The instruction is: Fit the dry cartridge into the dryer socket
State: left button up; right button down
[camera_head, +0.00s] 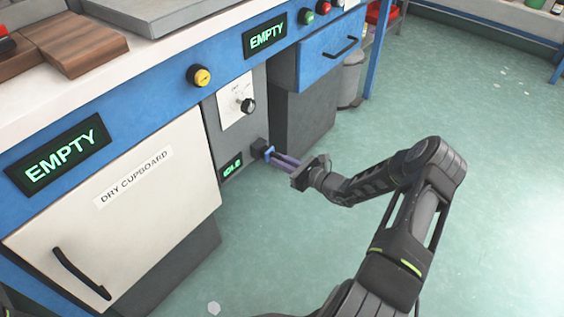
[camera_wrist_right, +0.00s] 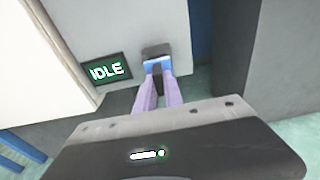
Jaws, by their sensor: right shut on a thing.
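The dryer socket (camera_head: 259,145) is a dark block on the grey panel beside the small IDLE display; it also shows in the right wrist view (camera_wrist_right: 155,50). My right gripper (camera_head: 274,156) reaches in from the right with its long purplish fingers pointed at the socket. It is shut on the dry cartridge (camera_wrist_right: 158,63), a small piece with a blue face and a darker part between the fingers. The cartridge is right at the socket's mouth and looks lined up with it. I cannot tell how deep it sits. My left gripper is out of view.
The IDLE display (camera_head: 231,167) is just left of the socket. The white dry cupboard door (camera_head: 130,210) is closed, with an EMPTY display (camera_head: 58,153) above it. A dark cabinet (camera_head: 305,110) stands close behind the socket.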

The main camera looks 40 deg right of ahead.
jog(key=shift+x, duration=1.15)
jog(key=shift+r, duration=0.2)
jog(key=c, duration=1.4)
grip_release()
jog(key=p+v, duration=0.2)
jog(key=v, duration=0.5)
jog(key=shift+s, duration=0.4)
jog(key=shift+d, duration=0.1)
